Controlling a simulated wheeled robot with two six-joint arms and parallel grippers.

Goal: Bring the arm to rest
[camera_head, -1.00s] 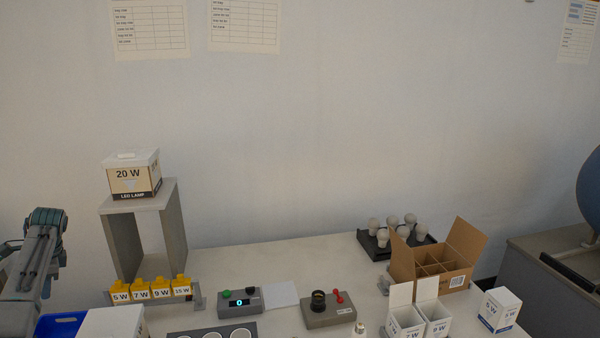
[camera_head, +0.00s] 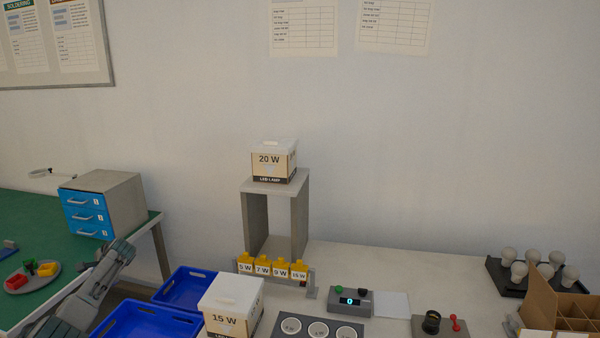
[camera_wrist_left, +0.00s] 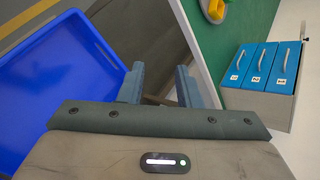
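My left arm enters the head view at the lower left. Its gripper (camera_head: 118,256) is beside the blue bins, in front of the green table and the drawer unit. In the left wrist view the two fingers (camera_wrist_left: 160,70) stand apart with nothing between them. A blue bin (camera_wrist_left: 60,75) is left of the fingers there, and the drawer unit (camera_wrist_left: 262,80) is to their right. My right arm and gripper are not in view.
Two blue bins (camera_head: 188,286) sit beside a white-lidded 15 W box (camera_head: 232,322). A grey stand (camera_head: 256,222) carries a 20 W box (camera_head: 272,163). The green table (camera_head: 25,215) holds the drawer unit (camera_head: 112,205) and a plate of coloured pieces (camera_head: 40,281).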

